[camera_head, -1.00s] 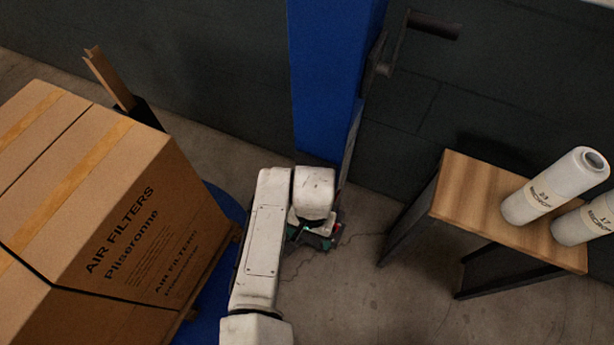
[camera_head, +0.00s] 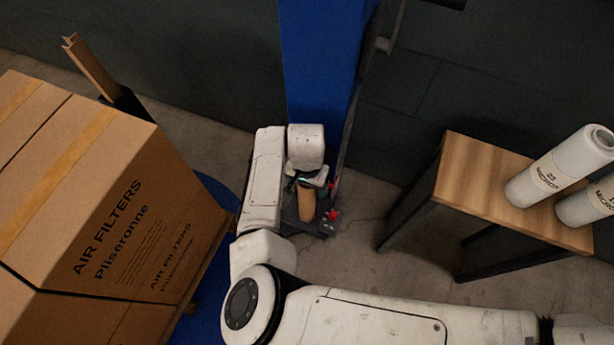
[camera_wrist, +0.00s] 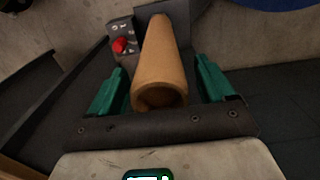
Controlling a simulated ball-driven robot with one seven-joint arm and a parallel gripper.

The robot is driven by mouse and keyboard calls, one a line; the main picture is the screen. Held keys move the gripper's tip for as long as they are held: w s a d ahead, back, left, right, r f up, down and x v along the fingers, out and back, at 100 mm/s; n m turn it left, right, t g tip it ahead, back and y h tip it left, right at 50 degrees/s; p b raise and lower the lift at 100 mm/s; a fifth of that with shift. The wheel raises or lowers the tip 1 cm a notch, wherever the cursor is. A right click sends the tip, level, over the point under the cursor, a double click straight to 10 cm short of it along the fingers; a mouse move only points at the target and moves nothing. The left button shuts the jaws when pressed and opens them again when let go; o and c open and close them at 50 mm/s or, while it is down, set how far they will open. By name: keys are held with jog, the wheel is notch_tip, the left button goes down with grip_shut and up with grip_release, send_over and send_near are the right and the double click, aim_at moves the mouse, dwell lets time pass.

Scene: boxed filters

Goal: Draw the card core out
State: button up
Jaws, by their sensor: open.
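The card core (camera_head: 306,203) is a brown cardboard tube at the foot of the blue column. In the wrist view the core (camera_wrist: 163,62) points away from me, its hollow near end facing my palm. My gripper (camera_head: 307,182) is at the core's near end in the head view. In the wrist view its green fingers (camera_wrist: 159,84) are open on either side of that end, with a gap showing on both sides. The core's far end meets a dark grey mount.
A control box with a red button (camera_head: 334,215) sits beside the core; it also shows in the wrist view (camera_wrist: 122,45). A large carton of air filters (camera_head: 110,200) stands at left. A wooden-topped table (camera_head: 480,185) with white rolls (camera_head: 562,165) stands at right.

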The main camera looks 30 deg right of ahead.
jog(key=shift+f, duration=1.25)
jog(key=c, duration=1.1)
jog(key=shift+r+p, duration=3.3)
jog(key=shift+r, duration=0.75)
jog(key=shift+r+p, duration=3.85)
jog(key=shift+r, duration=0.6)
